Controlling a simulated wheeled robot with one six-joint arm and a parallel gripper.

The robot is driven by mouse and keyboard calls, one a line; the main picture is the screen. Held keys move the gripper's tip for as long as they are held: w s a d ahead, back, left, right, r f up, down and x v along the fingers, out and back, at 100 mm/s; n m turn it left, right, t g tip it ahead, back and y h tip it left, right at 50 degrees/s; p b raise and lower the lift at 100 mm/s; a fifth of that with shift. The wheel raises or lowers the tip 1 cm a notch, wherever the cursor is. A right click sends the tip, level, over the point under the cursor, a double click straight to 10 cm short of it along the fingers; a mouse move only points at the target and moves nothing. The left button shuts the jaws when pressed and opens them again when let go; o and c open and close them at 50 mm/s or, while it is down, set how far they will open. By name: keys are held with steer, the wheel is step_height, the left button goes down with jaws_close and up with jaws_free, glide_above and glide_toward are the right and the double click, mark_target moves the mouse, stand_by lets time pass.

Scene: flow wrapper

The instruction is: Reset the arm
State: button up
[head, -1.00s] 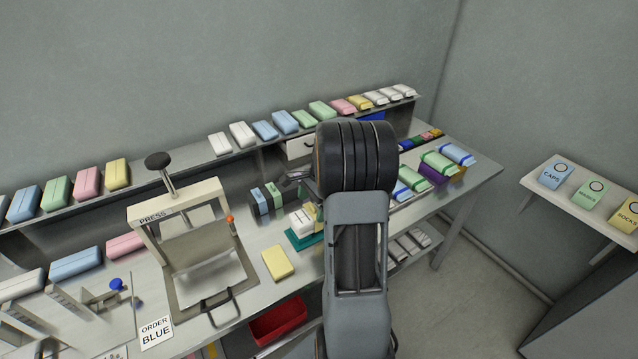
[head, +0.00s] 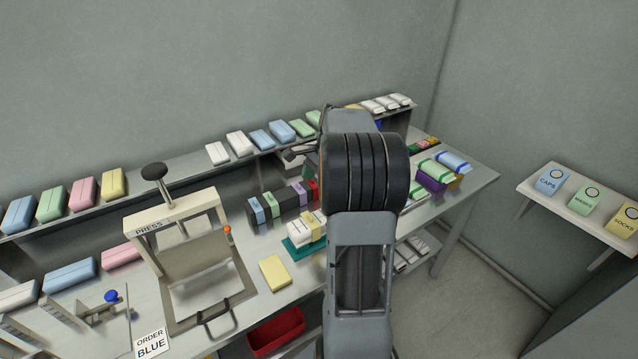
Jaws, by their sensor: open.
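My own grey arm with a black ribbed joint rises through the middle right of the head view and covers part of the bench. My gripper (head: 296,154) shows only in part, as a dark tip left of the joint, in front of the back shelf. Its jaws are open, and I see nothing held in them. The bench (head: 245,308) runs below, with a press (head: 178,208) labelled PRESS on it.
A yellow pack (head: 275,273) lies right of the press. A teal tray (head: 297,251) holds white and yellow packs. An order card (head: 151,344) reads BLUE. Coloured packs line the back shelf (head: 190,177). A red bin (head: 277,332) sits below. A wall shelf (head: 572,207) holds labelled packs.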

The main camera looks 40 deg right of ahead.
stand_by(0.4)
steer(key=s+a+f+n, duration=0.1)
steer(key=n, duration=0.1)
steer(key=s+a+n+h, duration=0.1)
steer(key=n, duration=0.1)
steer(key=s+a+f+n, duration=0.1)
steer(key=n, duration=0.2)
steer(key=shift+a+f+h, duration=0.25)
steer(key=shift+f+h, duration=0.05)
steer(key=shift+f, duration=0.05)
steer(key=s+a+r+n+t, duration=0.1)
steer(key=s+a+n, duration=0.3)
steer(key=a, duration=0.6)
steer(key=s+a+r+n+t+h, duration=0.1)
steer(key=s+a+n, duration=0.3)
steer(key=a+n, duration=0.4)
steer(key=shift+s+a+r+n+t+h, duration=0.35)
steer(key=shift+a+r+t, duration=0.35)
steer(key=shift+a+r, duration=0.35)
steer(key=shift+a+f, duration=0.15)
